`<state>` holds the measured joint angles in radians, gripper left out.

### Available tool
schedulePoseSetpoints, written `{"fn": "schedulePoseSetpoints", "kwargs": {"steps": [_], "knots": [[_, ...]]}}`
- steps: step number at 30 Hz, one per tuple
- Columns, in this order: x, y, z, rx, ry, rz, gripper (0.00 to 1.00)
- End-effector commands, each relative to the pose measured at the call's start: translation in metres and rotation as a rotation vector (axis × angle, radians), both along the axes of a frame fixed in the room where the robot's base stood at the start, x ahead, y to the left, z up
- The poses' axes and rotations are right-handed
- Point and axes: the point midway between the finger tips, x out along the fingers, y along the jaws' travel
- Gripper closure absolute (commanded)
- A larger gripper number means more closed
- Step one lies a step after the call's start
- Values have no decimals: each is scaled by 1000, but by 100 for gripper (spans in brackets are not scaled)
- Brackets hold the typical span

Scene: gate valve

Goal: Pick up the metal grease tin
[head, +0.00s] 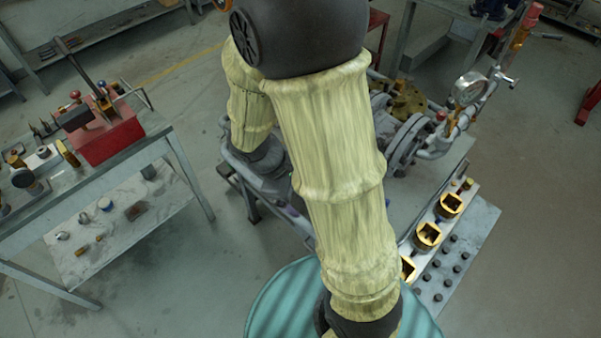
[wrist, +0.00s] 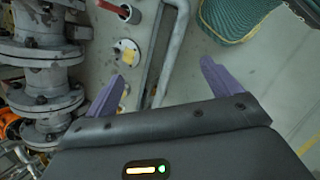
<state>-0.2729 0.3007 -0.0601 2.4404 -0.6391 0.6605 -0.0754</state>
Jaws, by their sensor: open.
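I cannot pick out the metal grease tin with certainty. In the head view, a small round pale container with a bluish top (head: 105,204) stands on the left table's lower shelf; it is too small to identify. In the wrist view, a round pale metal piece (wrist: 127,52) with a yellowish patch lies on a grey surface beyond my fingers; I cannot tell whether it is a tin or a fitting. My gripper (wrist: 163,85) is open, its two purple fingers apart with nothing held between them.
The left workbench (head: 180,165) carries a red box (head: 108,138) and small parts. Flanged grey pipework (head: 405,140) and a pressure gauge (head: 469,89) stand right of my arm. In the wrist view, a grey pipe (wrist: 180,50) runs beyond the fingers.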

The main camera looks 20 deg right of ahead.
Motion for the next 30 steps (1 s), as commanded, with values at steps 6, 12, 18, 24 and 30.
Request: {"fn": "schedulePoseSetpoints", "kwargs": {"steps": [6, 12, 18, 24, 30], "knots": [[26, -7, -63, -232, 133, 332, 10], [63, -2, -105, -464, 219, 631, 10], [105, 20, -142, -700, 263, 916, 10], [129, 41, -156, -836, 270, 1068, 10], [132, 42, -154, -849, 270, 1081, 10]]}}
